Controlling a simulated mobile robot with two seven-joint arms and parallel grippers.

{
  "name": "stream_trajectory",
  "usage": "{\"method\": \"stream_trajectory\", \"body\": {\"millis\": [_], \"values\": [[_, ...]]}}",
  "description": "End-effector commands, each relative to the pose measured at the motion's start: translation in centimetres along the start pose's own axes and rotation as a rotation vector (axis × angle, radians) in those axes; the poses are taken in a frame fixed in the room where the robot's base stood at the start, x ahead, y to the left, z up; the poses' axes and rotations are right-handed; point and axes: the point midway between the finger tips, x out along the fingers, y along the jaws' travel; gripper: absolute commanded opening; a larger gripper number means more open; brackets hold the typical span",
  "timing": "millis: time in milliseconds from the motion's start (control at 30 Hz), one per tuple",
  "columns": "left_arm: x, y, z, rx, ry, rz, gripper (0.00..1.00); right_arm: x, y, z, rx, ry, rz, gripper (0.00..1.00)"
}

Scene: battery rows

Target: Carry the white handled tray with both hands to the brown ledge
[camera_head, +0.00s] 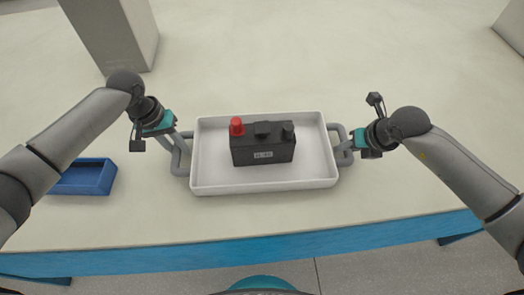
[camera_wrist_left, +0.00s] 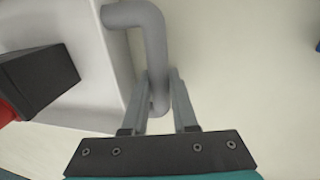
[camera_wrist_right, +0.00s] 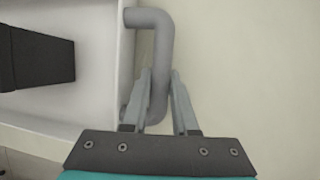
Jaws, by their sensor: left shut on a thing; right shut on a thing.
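The white tray (camera_head: 215,180) with a grey handle at each end is in front of me at the middle of the head view. A black battery (camera_head: 262,150) with a red cap stands in it. My left gripper (camera_head: 182,138) is shut on the tray's left handle (camera_wrist_left: 153,45). My right gripper (camera_head: 345,146) is shut on the right handle (camera_wrist_right: 160,50). Both wrist views show the fingers on either side of the handle bar. The tray looks about level; I cannot tell whether it touches the table. No brown ledge is in view.
The pale table (camera_head: 300,60) has a blue front edge (camera_head: 300,245). A blue bin (camera_head: 90,177) is at the left, partly behind my left arm. A grey block (camera_head: 115,35) stands at the back left, and another grey block (camera_head: 512,25) is at the back right. The table behind the tray is clear.

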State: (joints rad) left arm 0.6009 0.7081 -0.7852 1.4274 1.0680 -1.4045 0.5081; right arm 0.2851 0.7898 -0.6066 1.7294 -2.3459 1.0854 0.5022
Motion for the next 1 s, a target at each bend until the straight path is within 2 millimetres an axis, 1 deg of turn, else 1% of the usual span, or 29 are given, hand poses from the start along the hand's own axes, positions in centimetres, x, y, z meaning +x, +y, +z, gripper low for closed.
{"method": "stream_trajectory", "body": {"millis": [33,367,800,1000], "values": [[-0.3,0.1,-0.2,0.000,0.007,0.003,0.00,-0.2,0.1,0.3,-0.001,-0.007,0.002,0.00],[-1.1,0.3,-0.2,0.000,0.007,0.003,0.00,-0.9,0.2,0.6,-0.001,-0.006,0.002,0.00],[-3.9,0.8,-0.2,0.000,0.007,0.003,0.00,-3.5,0.8,1.7,-0.001,-0.006,0.002,0.00],[-4.9,1.0,-0.2,0.000,0.007,0.003,0.00,-4.5,1.0,2.0,-0.001,-0.006,0.001,0.00]]}}
